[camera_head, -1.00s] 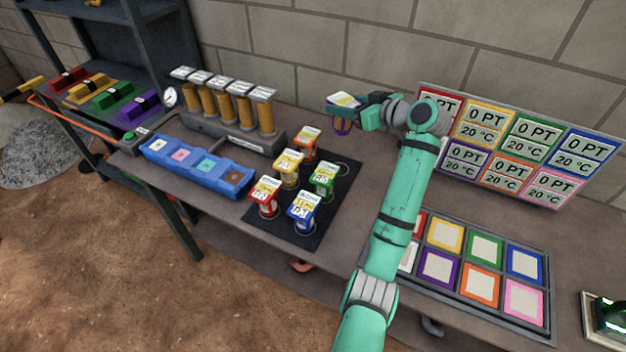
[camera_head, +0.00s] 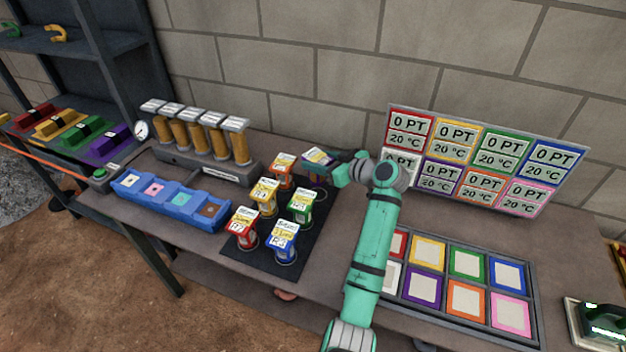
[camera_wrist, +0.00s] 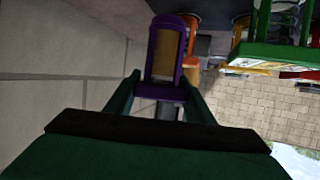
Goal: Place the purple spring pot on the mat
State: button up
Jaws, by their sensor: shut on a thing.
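The purple spring pot (camera_head: 317,157) is held in my gripper (camera_head: 336,170) at the back right of the black mat (camera_head: 302,252). In the wrist view the purple pot (camera_wrist: 166,52) stands between the two fingers of my gripper (camera_wrist: 158,98). The mat carries several other pots: orange (camera_head: 283,167), yellow (camera_head: 264,196), green (camera_head: 301,207), red (camera_head: 244,229) and blue (camera_head: 284,243). I cannot tell whether the purple pot's base touches the mat.
A blue tray (camera_head: 170,202) and a rack of amber cylinders (camera_head: 205,138) stand left of the mat. A panel of coloured displays (camera_head: 480,165) stands at the back right. A grid of coloured squares (camera_head: 465,280) lies right of my arm. The brick wall is close behind.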

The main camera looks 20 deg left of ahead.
jog(key=shift+f, duration=2.65)
jog(key=shift+f, duration=0.15)
jog(key=o, duration=1.2)
jog(key=shift+o, duration=0.2)
jog(key=shift+d+r, duration=0.15)
jog(key=shift+r, duration=0.05)
jog(key=v, duration=1.1)
jog(key=shift+s+d, duration=0.2)
jog(key=shift+s, duration=0.1)
